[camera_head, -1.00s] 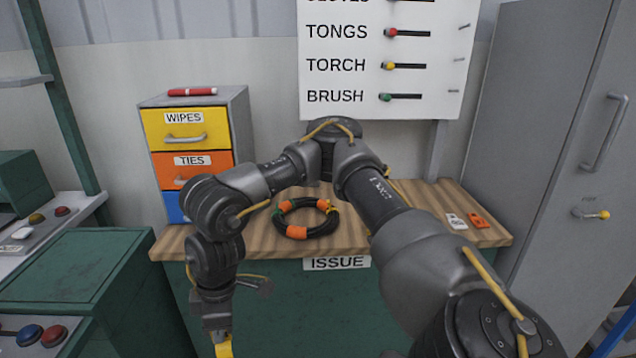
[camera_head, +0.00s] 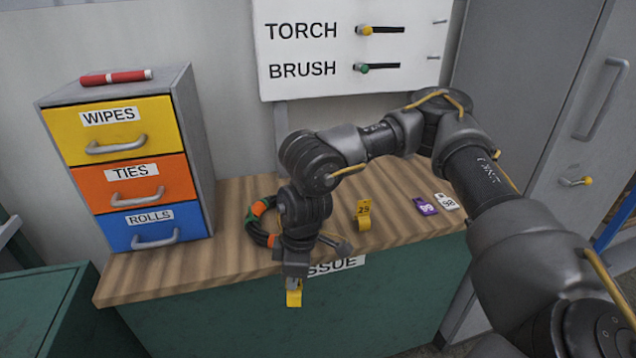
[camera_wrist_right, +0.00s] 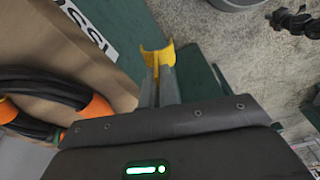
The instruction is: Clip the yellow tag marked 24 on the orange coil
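The coil (camera_head: 262,209) is a black hose loop with orange bands, lying on the wooden bench top. My right arm hides much of it in the head view. Part of the coil (camera_wrist_right: 42,103) and an orange band show at the left of the right wrist view. My right gripper (camera_head: 294,284) is shut on a yellow tag (camera_head: 294,298), held in front of the bench edge, apart from the coil. In the right wrist view this tag (camera_wrist_right: 157,56) is a curved clip at the fingertips. Its number cannot be read. My left gripper is not in view.
Another yellow tag (camera_head: 363,215), apparently marked 29, stands on the bench (camera_head: 235,255). Purple (camera_head: 425,206) and white (camera_head: 446,202) tags lie to its right. A drawer cabinet (camera_head: 193,150) stands at left, a grey locker (camera_head: 535,100) at right.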

